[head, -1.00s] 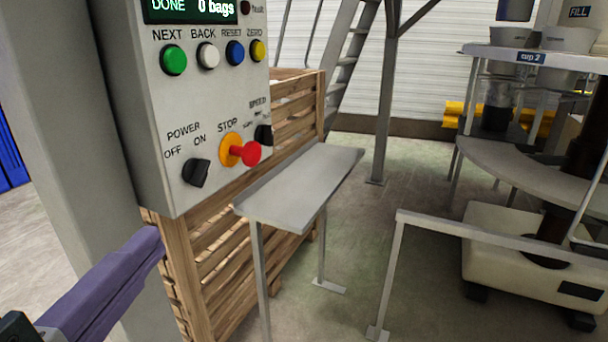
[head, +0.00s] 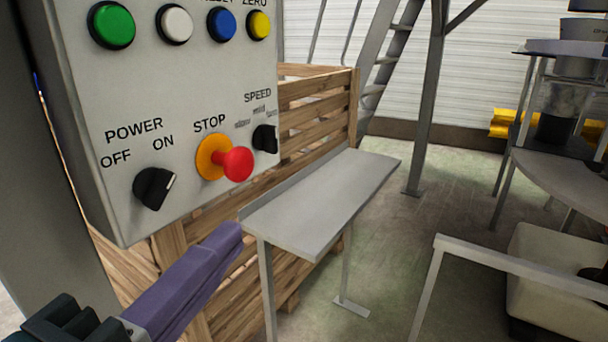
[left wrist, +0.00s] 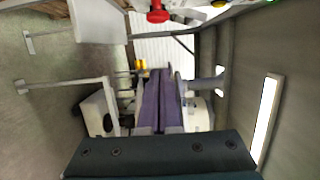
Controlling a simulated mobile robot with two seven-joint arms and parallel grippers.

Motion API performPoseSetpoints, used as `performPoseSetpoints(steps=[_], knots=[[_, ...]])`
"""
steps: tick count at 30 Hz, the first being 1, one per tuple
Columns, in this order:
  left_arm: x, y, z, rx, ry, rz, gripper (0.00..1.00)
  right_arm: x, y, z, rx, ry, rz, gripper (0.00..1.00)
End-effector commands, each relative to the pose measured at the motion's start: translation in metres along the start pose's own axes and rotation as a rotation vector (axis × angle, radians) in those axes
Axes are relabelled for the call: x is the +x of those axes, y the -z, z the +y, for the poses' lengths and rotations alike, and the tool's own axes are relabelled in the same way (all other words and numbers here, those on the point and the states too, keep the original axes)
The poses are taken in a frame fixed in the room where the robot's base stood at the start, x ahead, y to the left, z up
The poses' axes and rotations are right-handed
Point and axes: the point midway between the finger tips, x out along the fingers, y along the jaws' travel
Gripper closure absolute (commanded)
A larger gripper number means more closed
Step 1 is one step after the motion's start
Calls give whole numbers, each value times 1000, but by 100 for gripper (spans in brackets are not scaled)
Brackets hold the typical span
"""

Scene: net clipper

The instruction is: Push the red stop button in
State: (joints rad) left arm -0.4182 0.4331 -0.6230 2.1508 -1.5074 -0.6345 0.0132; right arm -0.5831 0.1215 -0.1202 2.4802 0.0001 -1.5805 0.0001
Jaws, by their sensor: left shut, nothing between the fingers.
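The red stop button (head: 235,164) stands out from its orange-yellow collar (head: 212,156) low on the grey control panel (head: 80,120) in the head view. It also shows at the top edge of the left wrist view (left wrist: 157,16). My left gripper (head: 232,236) has long purple fingers and is shut and empty. Its tips are below the panel and below the button, apart from it in the picture. The purple fingers also fill the middle of the left wrist view (left wrist: 161,88). My right gripper is not in view.
The black power knob (head: 154,188) is left of the button and the black speed knob (head: 265,138) is right of it. A grey shelf (head: 325,205) on legs stands right of a wooden crate (head: 310,110). A rail (head: 520,262) stands at lower right.

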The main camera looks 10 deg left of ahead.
Motion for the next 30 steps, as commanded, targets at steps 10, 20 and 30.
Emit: performPoseSetpoints(steps=[10, 20, 30], knots=[[64, 0, -4, 1, 4, -1, 100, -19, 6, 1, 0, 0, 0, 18], [102, -25, -1, 4, 0, -1, 100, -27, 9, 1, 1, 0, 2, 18], [106, -40, 0, -1, -1, -1, 100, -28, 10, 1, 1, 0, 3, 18]])
